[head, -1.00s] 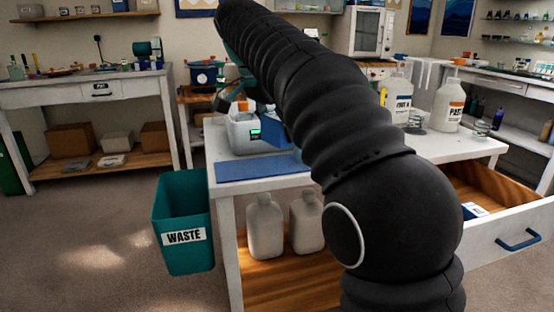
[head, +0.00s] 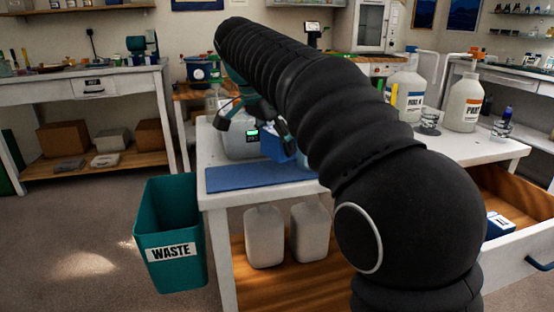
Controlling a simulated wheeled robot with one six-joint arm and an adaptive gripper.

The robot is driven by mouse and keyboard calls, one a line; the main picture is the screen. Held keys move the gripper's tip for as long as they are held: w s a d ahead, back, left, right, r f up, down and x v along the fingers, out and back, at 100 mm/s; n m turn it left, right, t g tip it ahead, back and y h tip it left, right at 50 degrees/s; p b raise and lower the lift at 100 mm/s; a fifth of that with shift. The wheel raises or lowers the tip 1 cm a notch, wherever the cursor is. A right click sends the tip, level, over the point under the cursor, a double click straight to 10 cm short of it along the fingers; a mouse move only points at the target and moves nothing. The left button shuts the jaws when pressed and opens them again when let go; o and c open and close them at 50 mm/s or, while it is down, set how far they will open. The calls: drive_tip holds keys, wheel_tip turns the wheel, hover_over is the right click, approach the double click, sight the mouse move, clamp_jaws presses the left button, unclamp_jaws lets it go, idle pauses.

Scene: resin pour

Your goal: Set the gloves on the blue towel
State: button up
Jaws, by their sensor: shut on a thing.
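The blue towel (head: 240,180) lies flat at the front left corner of the white table. My arm reaches out over the table, and my gripper (head: 289,146) is low above or just behind the towel's back right part. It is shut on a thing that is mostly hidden. A small light blue patch (head: 304,161) shows beside the arm by the fingertips and looks like the gloves. I cannot tell whether it touches the towel.
A white device with a lit display (head: 238,146) and a blue box (head: 272,147) stand behind the towel. White jugs (head: 404,92) stand right of my arm. An open drawer (head: 520,215) is at right. The teal waste bin (head: 170,205) stands left of the table.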

sight(277, 156)
drive_tip(key=shift+f+b, duration=0.3)
drive_tip(key=shift+f, duration=1.5)
drive_tip(key=shift+f, duration=0.2)
drive_tip(key=o, duration=1)
drive_tip(key=shift+o, duration=0.2)
drive_tip(key=shift+r, duration=0.1)
drive_tip(key=p+v, duration=0.3)
drive_tip(key=v, duration=0.9)
drive_tip(key=shift+d+r, duration=0.1)
